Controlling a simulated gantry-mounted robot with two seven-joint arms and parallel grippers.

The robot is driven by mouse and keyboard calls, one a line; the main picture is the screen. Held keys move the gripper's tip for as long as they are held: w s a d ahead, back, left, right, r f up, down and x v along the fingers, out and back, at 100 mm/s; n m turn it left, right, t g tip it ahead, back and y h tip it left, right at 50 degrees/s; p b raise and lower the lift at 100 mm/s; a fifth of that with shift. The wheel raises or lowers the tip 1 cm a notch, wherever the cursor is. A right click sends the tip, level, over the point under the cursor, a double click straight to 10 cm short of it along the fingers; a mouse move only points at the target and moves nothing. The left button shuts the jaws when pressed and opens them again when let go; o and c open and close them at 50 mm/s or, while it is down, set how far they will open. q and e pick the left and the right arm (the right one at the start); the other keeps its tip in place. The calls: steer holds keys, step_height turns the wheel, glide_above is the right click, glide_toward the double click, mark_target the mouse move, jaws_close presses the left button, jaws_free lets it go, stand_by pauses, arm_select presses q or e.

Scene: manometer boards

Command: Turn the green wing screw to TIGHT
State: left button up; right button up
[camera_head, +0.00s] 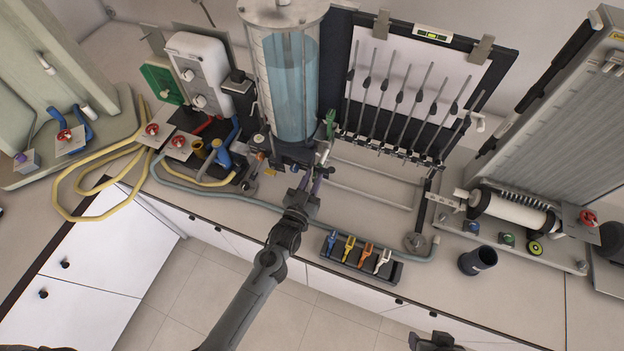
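A small green part (330,121), which looks like the green wing screw, stands upright by the lower right side of the clear water cylinder (288,85), at the left edge of the manometer board (400,85). It is too small to read any TIGHT marking or its turn angle. My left gripper (312,180) is just below it in the picture, at the foot of the cylinder, pointing towards the board. A gap shows between it and the green part. Its fingers are small and partly lost against the fittings. A dark part of my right gripper (435,342) shows at the bottom edge.
A black rack (360,262) with blue, yellow, orange and white handled pieces lies at the bench's front edge. A dark cup (477,260) stands to its right. Yellow and grey hoses (90,214) loop at left. A finned panel (560,120) stands at right.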

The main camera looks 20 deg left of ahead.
arm_select(q)
jaws_close()
steer(key=m+p, duration=0.1)
steer(key=m, duration=0.2)
steer(key=shift+d+m, duration=0.15)
steer(key=shift+m, duration=0.25)
steer(key=m, duration=0.2)
steer(key=m+p, duration=0.1)
steer(key=m, duration=0.1)
steer(key=shift+d+f+m, duration=0.1)
steer(key=shift+d+m, duration=0.1)
steer(key=shift+m, duration=0.1)
steer(key=shift+d+f+m+p, duration=0.15)
steer(key=shift+m+p, duration=0.4)
steer(key=shift+m, duration=1.8)
steer(key=shift+f+m+p, duration=0.25)
steer(key=shift+m+p, duration=0.3)
steer(key=shift+m, duration=1.8)
